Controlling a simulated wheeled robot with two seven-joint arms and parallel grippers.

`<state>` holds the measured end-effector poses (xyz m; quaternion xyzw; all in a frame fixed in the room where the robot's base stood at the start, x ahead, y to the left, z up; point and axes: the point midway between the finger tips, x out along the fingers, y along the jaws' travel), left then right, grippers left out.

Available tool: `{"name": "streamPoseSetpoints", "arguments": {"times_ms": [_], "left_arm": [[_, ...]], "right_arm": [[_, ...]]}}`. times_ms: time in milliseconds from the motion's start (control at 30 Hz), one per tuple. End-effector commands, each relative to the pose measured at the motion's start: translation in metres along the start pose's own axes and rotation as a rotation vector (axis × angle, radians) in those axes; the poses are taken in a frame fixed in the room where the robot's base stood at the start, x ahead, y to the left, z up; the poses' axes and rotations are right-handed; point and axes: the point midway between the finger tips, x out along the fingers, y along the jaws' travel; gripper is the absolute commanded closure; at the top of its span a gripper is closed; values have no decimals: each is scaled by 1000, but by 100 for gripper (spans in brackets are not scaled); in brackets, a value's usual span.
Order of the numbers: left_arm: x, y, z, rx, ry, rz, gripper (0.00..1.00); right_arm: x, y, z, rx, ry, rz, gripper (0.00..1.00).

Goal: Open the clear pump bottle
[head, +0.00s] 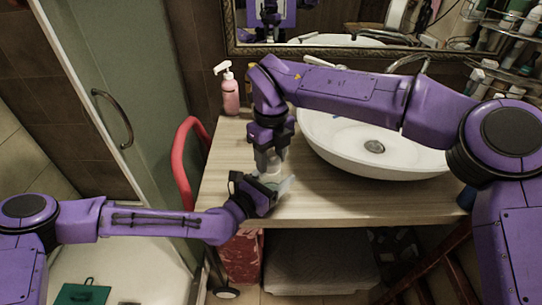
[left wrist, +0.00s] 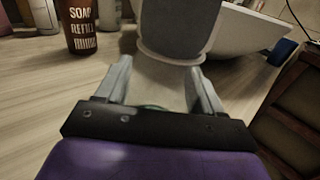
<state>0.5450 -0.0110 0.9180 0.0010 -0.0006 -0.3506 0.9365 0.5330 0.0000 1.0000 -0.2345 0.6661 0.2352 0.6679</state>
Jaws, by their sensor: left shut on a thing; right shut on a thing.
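The clear pump bottle (head: 272,171) stands on the wooden counter in front of the basin, mostly covered by my grippers in the head view. In the left wrist view its clear body (left wrist: 160,84) is between the fingers of my left gripper (left wrist: 162,92), which is shut on it. A pale ring shows at its top. My left gripper (head: 272,186) comes in low from the left. My right gripper (head: 268,152) points down from above and is shut on the bottle's top. A grey finger (left wrist: 180,28) of it hides the pump head.
The white basin (head: 335,150) is just right of the bottle. A pink pump bottle (head: 229,92) stands at the back left. A brown "SOAP REFILL" container (left wrist: 80,27) and other bottles stand behind on the counter. The counter's front strip (head: 350,200) is clear.

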Motion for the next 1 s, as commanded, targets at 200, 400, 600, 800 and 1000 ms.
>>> {"name": "streamPoseSetpoints", "arguments": {"times_ms": [200,400,600,800,1000], "left_arm": [[0,0,-1,-1,3,0,100],[0,0,-1,-2,3,1,100],[0,0,-2,-2,3,1,100],[0,0,-2,-1,3,1,100],[0,0,-1,-1,3,1,100]], "right_arm": [[0,1,-1,-675,1,3,86],[-1,1,-1,-1282,1,4,86],[-1,0,-1,-1653,1,4,86],[-1,0,-1,-1683,1,3,86],[-1,0,-1,-1685,1,4,86]]}}
